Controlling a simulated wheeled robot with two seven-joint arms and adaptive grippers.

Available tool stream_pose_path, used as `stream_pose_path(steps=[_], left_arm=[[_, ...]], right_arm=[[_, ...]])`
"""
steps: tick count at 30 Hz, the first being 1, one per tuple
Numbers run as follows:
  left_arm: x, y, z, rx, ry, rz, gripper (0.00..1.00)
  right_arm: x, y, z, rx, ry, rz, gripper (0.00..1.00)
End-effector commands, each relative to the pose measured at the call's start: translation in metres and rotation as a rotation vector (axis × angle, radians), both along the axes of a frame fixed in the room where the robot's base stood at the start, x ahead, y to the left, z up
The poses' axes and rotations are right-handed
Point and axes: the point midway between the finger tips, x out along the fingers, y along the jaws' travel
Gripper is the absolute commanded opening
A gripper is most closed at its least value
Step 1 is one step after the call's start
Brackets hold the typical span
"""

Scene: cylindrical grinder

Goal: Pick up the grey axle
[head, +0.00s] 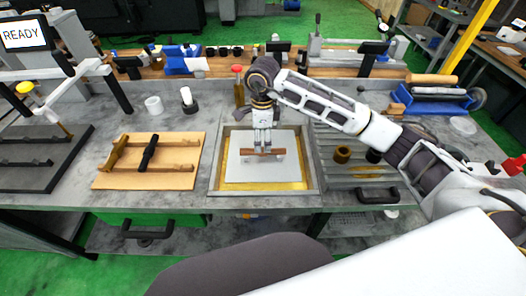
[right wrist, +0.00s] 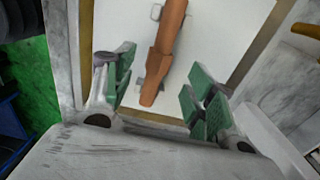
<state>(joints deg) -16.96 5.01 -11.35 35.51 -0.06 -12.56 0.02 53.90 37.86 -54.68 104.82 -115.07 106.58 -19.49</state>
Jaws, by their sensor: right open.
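A copper-brown axle (head: 262,152) lies across small light supports on a white plate (head: 240,173) inside a shallow tray (head: 213,186). My right gripper (head: 263,146) hangs over it, pointing down. In the right wrist view the gripper (right wrist: 160,92) is open, with green finger pads on either side of the brown axle (right wrist: 165,55); no contact shows. I see no clearly grey axle. A dark rod-like part (head: 149,151) lies on a wooden board (head: 112,182) left of the tray. My left gripper is not in view.
A dark rack (head: 50,178) with dark bars stands far left. A white ring (head: 154,105) and a small white-and-black part (head: 188,98) stand behind the board. A ribbed tray (head: 340,186) with brown and black rings is to the right. Tools line the back shelf.

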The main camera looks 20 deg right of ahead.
Motion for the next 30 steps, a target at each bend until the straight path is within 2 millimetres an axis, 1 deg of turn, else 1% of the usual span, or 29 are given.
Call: stream_pose_path(steps=[8,13,16,19,22,30], left_arm=[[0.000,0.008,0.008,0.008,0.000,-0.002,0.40],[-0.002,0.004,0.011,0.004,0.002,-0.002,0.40],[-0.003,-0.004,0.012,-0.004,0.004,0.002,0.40],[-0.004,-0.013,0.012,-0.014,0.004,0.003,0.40],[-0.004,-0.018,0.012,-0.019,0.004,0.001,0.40],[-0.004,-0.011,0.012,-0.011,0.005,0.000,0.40]], right_arm=[[-0.002,-0.001,-0.020,0.000,0.004,0.001,0.55],[-0.003,-0.001,-0.037,0.001,0.003,0.000,0.55],[-0.002,-0.001,-0.044,0.002,0.002,0.000,0.55],[-0.002,-0.001,-0.048,0.001,0.001,0.000,0.55],[-0.002,-0.001,-0.049,0.001,0.000,0.001,0.55],[-0.002,-0.001,-0.049,0.001,0.000,0.000,0.55]])
